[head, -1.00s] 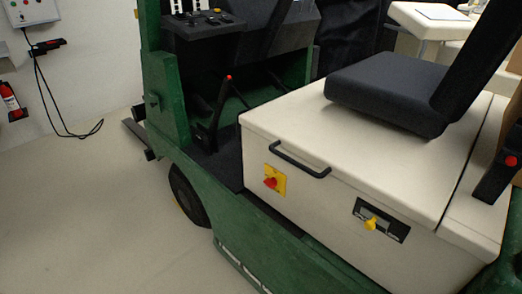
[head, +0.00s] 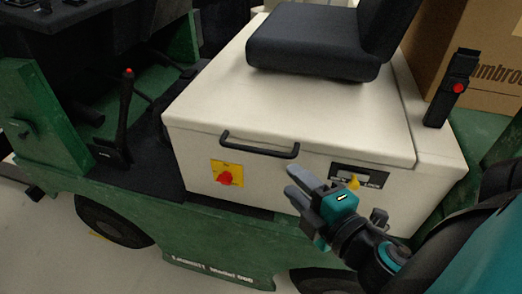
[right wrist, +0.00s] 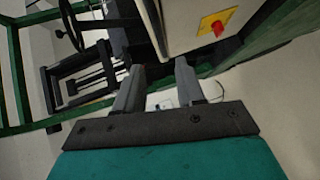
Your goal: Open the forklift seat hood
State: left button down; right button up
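The cream seat hood (head: 300,110) of the green forklift is down on its base, with the black seat (head: 315,45) on top. A black bar handle (head: 260,150) is fixed near the front top edge of the hood. My right gripper (head: 291,179) is just below the handle's right end in the picture, apart from it as far as I can tell. Its two fingers are spread and empty, which also shows in the right wrist view (right wrist: 158,75). The handle does not show in the right wrist view. My left gripper is out of view.
A yellow plate with a red knob (head: 226,177) and a dark panel with a yellow key (head: 352,182) are on the hood's front side. A lever (head: 124,115) stands at left. A cardboard box (head: 490,60) is behind at right.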

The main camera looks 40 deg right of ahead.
aim_at(262, 153)
jog(key=w, duration=0.4)
jog(key=w+f+p, duration=0.1)
jog(key=w, duration=0.3)
jog(key=w+f, duration=0.1)
jog(key=w, duration=0.3)
jog(key=shift+w+d, duration=0.3)
jog(key=shift+w, duration=0.05)
jog(key=c, duration=0.3)
grip_shut()
